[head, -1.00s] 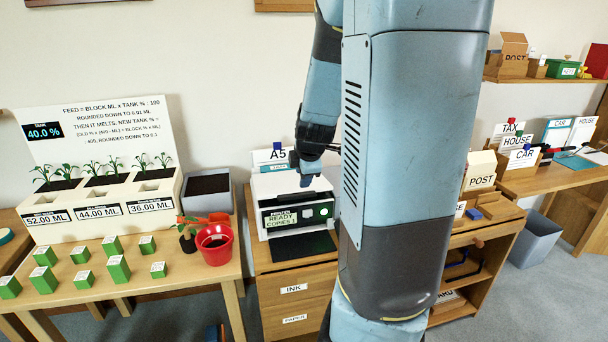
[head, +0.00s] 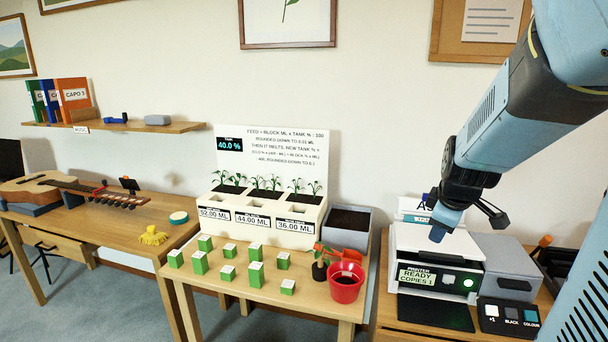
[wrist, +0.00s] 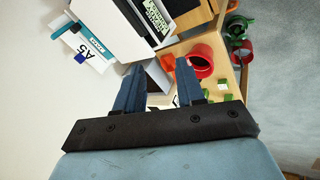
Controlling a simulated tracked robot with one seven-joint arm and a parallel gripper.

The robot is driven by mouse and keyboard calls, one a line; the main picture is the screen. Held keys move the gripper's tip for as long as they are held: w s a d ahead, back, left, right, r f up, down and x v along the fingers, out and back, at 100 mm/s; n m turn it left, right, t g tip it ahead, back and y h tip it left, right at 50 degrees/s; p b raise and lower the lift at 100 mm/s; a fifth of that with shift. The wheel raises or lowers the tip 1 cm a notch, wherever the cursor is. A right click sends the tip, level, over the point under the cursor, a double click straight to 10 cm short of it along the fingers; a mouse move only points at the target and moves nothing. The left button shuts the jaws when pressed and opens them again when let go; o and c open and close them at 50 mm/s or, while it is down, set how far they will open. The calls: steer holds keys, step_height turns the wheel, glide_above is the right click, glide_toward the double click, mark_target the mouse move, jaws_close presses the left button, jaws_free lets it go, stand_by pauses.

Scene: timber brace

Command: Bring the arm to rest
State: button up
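My arm reaches in from the upper right of the head view, bent and pointing down. My gripper (head: 438,234) appears over the white printer (head: 440,250), and I cannot tell how high above it. In the wrist view my gripper (wrist: 160,65) has its two blue fingers apart with nothing between them. The printer's display reads "READY COPIES 1". The wrist view shows the red pot (wrist: 201,60) beyond the fingertips.
The planter (head: 262,210) stands on a wooden table with several green blocks (head: 256,274) and the red pot (head: 346,282). A grey box (head: 505,265) and button panel (head: 509,313) are right of the printer. A guitar (head: 50,188) lies on the left desk.

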steer(key=s+a+r+m, duration=0.3)
steer(key=s+r+m, duration=0.1)
steer(key=s, duration=0.4)
steer(key=s+a+r+m+y, duration=0.1)
steer(key=s+a+r+m, duration=0.3)
steer(key=s+m, duration=0.2)
steer(key=shift+s+y, duration=0.3)
steer(key=shift+s, duration=0.6)
